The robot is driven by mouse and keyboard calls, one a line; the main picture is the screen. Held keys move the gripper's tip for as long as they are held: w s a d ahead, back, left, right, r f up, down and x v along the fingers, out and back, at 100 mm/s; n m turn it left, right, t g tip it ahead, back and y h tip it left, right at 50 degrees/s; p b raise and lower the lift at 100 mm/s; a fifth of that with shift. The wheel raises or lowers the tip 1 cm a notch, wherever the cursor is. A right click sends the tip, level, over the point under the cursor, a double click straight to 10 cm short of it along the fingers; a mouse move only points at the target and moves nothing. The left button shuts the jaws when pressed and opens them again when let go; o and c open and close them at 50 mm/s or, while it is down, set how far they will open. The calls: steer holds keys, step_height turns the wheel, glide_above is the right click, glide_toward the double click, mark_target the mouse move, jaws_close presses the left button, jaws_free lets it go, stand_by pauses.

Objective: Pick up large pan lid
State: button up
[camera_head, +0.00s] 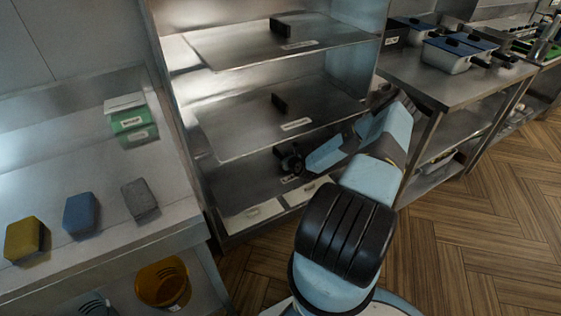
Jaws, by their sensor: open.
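Large flat metal sheets with black upright handles and white labels, which look like the large pan lids, are on the steel rack. One lid (240,45) is on the upper level and another (235,130) on the middle level. My gripper (287,157) is at the lower level, below the middle lid's front edge, reaching in from the right. It is open, though its fingers are small and dark here. A metal surface with a white label lies just under it; I cannot tell if it is a third lid or whether my gripper touches it.
At left, a steel counter (90,230) holds yellow (24,240), blue (80,213) and grey (139,199) sponges and a green box (130,121). An amber bucket (163,284) is below. At right, a steel table (440,88) bears lidded pans (450,58). Wooden floor (470,240) is clear.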

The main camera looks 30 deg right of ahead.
steer(key=shift+w+f, duration=0.2)
steer(key=shift+w, duration=0.3)
steer(key=shift+c, duration=0.5)
jaws_close()
stand_by(0.6)
